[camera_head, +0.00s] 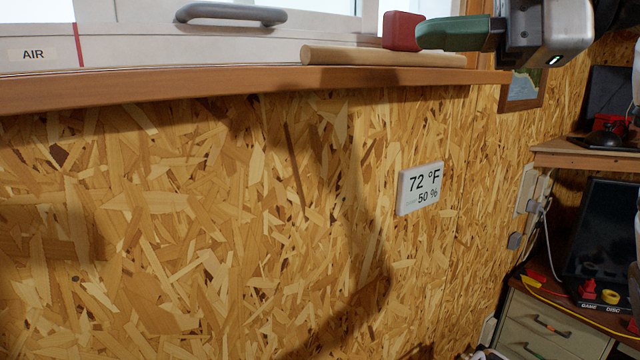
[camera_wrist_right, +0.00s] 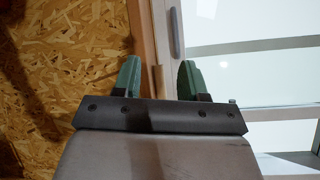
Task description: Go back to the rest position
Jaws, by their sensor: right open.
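My right gripper (camera_head: 432,35) comes in from the upper right of the head view, in front of the window sill (camera_head: 230,88). One green finger shows there, its tip overlapping the edge of a red block (camera_head: 399,31); I cannot tell whether they touch. In the right wrist view my right gripper (camera_wrist_right: 159,78) has its two green fingers wide apart with nothing held between them. A wooden rod (camera_head: 350,55) lies along the sill below the finger, and it also shows beyond the gap in the wrist view (camera_wrist_right: 157,80). My left gripper is not in view.
A chipboard wall (camera_head: 200,220) fills most of the head view, with a temperature display (camera_head: 420,188) on it. A grey window handle (camera_head: 230,13) is at the top. At the right are a shelf (camera_head: 585,156) and a drawer cabinet (camera_head: 545,325) below a dark screen.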

